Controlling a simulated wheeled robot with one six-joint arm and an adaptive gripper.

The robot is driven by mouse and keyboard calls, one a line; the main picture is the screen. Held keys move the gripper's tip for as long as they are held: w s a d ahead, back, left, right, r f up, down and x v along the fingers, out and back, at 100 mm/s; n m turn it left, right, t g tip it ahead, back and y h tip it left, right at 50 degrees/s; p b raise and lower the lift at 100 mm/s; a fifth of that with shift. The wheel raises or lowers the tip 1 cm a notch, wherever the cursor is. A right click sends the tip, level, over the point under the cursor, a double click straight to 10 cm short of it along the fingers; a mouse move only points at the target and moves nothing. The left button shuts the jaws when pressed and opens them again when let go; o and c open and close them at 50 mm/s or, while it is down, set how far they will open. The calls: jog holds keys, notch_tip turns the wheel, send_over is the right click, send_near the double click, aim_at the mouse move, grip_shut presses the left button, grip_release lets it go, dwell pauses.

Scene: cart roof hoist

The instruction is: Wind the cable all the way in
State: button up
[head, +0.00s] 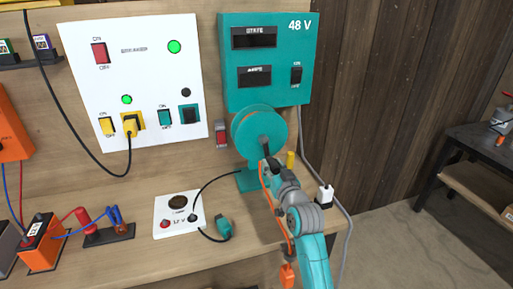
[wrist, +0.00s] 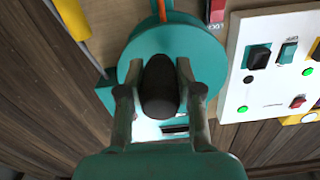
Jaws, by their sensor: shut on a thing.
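The teal reel (head: 252,124) stands on the bench beneath the 48 V box, on a teal base (head: 245,181). In the wrist view the reel's round face (wrist: 135,62) fills the middle. A dark crank knob (wrist: 160,85) sticks out from it. My gripper (head: 266,156) is shut on the knob, with a finger on each side in the wrist view (wrist: 160,92). The orange cable (head: 264,183) runs down from the reel past the bench's front edge to an orange end piece (head: 287,275). My arm hides part of the reel and cable.
A white breaker panel (head: 150,80) and a teal 48 V box (head: 268,60) are on the back wall. A white socket box (head: 179,214) and a teal plug (head: 224,228) lie left of my arm. A yellow post (head: 290,160) and a white-topped item (head: 324,196) stand to the right.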

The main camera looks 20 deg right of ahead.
jog(key=shift+d, duration=0.1)
jog(key=shift+d+r, duration=0.35)
jog(key=shift+d, duration=0.3)
jog(key=shift+d+r, duration=0.35)
jog(key=shift+d, duration=0.3)
jog(key=o, duration=1.5)
jog(key=shift+c, duration=0.2)
jog(key=s, duration=0.9)
jog(key=shift+a+f, duration=0.1)
